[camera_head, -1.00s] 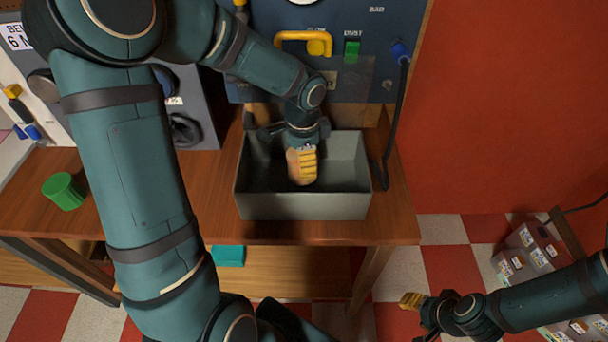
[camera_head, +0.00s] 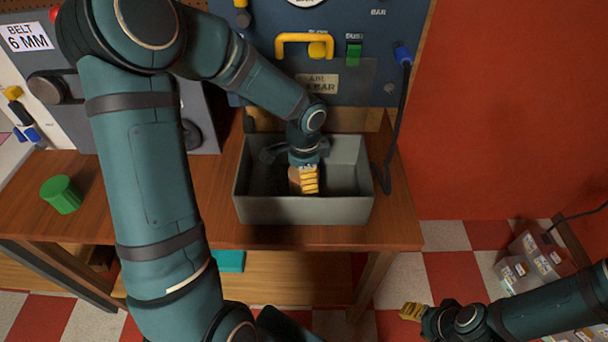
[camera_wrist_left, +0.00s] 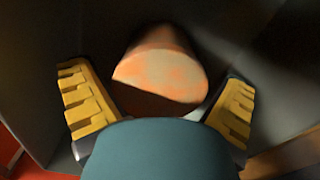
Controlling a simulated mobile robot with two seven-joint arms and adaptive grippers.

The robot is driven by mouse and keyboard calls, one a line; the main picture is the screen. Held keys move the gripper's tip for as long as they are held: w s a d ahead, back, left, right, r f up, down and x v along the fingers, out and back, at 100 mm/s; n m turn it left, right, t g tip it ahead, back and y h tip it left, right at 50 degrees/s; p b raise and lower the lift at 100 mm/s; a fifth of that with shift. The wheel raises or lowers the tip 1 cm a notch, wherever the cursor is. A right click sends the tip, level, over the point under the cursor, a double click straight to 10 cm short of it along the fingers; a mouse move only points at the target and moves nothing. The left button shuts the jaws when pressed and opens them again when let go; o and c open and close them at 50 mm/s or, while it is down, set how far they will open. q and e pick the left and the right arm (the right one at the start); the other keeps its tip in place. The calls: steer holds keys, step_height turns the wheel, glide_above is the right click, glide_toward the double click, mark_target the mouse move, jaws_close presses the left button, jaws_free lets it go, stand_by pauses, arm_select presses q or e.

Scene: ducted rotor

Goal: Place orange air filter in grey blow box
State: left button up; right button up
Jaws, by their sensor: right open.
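The orange air filter (camera_wrist_left: 163,65) shows in the left wrist view as a blurred orange piece with a pale, rounded face, in front of and between my left fingers. In the head view only a small orange-brown part (camera_head: 294,181) shows beside the yellow finger. The grey blow box (camera_head: 300,211) stands open-topped on the bench. My left gripper (camera_head: 305,182) points down inside it. In the left wrist view its yellow-padded fingers (camera_wrist_left: 160,106) are spread, with visible gaps on both sides of the filter. My right gripper (camera_head: 414,312) is open and empty at the lower right, over the floor.
A green cup (camera_head: 62,195) stands on the wooden bench (camera_head: 210,215) to the left. Behind the box is a blue panel with a yellow handle (camera_head: 304,40), a green switch and a dark hose (camera_head: 394,140). Clear bins (camera_head: 540,255) stand at the right. A teal item lies on the lower shelf.

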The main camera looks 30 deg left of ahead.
arm_select(q)
steer(key=shift+r, duration=0.5)
step_height(320, 180, up, 11)
steer(key=p, duration=0.2)
steer(key=shift+r+p, duration=0.15)
steer(key=shift+p, duration=0.25)
